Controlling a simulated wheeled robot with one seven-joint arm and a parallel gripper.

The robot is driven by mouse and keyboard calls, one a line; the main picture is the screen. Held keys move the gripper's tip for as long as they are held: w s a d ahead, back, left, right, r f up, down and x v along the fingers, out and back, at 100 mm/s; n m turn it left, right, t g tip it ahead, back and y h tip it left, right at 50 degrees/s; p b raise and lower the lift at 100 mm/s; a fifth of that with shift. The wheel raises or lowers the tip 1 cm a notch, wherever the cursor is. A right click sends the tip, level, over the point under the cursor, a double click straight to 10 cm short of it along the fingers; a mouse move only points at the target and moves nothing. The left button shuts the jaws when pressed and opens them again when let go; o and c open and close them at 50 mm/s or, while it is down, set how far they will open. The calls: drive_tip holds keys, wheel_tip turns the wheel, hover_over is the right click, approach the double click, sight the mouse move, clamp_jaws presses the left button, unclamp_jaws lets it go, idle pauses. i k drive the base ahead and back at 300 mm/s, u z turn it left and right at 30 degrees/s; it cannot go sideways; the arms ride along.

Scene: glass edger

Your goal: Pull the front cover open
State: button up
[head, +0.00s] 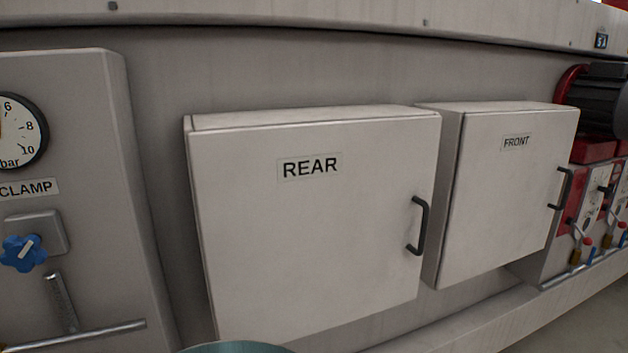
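The front cover (503,195) is a pale box-like door labelled FRONT, at the right of the head view. It looks shut against its housing. Its black bar handle (562,188) is upright near the door's right edge. My gripper is not in view, and nothing is seen touching the cover or its handle.
A similar shut cover labelled REAR (310,225), with a black handle (418,226), is directly left. A clamp panel (65,120) with a gauge and blue knob (22,252) is far left. Red units with levers (585,225) are close on the right. A ledge (470,325) runs below.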

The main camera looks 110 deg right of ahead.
sight(512, 169)
drive_tip(key=u, duration=0.15)
drive_tip(key=i, duration=0.95)
drive_tip(key=z, duration=5.65)
drive_tip(key=i, duration=1.2)
drive_tip(key=z, duration=0.95)
drive_tip(key=i, duration=1.05)
drive_tip(key=u, duration=0.3)
